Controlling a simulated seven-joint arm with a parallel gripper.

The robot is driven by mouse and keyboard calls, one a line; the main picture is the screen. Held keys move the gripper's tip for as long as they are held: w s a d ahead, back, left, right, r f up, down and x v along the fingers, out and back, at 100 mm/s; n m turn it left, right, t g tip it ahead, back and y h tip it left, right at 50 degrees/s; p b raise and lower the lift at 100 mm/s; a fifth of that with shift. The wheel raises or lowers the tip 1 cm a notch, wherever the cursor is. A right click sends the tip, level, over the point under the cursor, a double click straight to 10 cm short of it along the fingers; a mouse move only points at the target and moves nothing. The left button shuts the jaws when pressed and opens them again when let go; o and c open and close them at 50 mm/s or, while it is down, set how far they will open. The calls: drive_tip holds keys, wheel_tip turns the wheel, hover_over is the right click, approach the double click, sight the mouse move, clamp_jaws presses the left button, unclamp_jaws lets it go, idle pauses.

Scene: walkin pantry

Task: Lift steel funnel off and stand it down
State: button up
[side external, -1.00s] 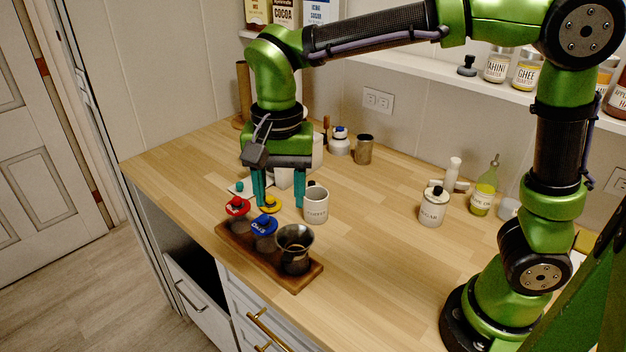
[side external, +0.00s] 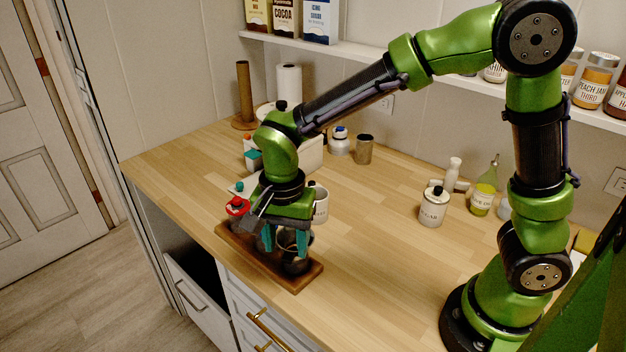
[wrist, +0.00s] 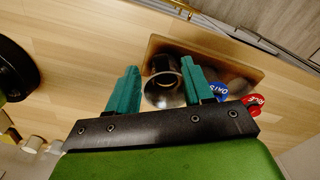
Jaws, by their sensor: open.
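The steel funnel (wrist: 165,92) shows in the wrist view between the two teal fingers of my gripper (wrist: 160,67), its wide mouth facing the camera. In the side view the funnel sits at the right end of a wooden tray (side external: 311,279), over a dark jar or cup (side external: 296,266). My gripper (side external: 286,243) is open, pointing down, with its fingers around the funnel's rim level. The fingers and palm hide part of the funnel there. I cannot tell whether a finger touches it.
A red-lidded jar (side external: 237,206) and a blue-lidded jar (wrist: 218,91) stand along the tray. A white mug (side external: 320,204) stands just behind my gripper. The sugar canister (side external: 433,208) and oil bottle (side external: 483,198) stand right. The counter's middle and front right are clear.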

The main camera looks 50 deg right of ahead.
sight(287, 258)
wheel_tip(287, 258, down, 5)
drive_tip(key=shift+r, duration=0.15)
clamp_jaws()
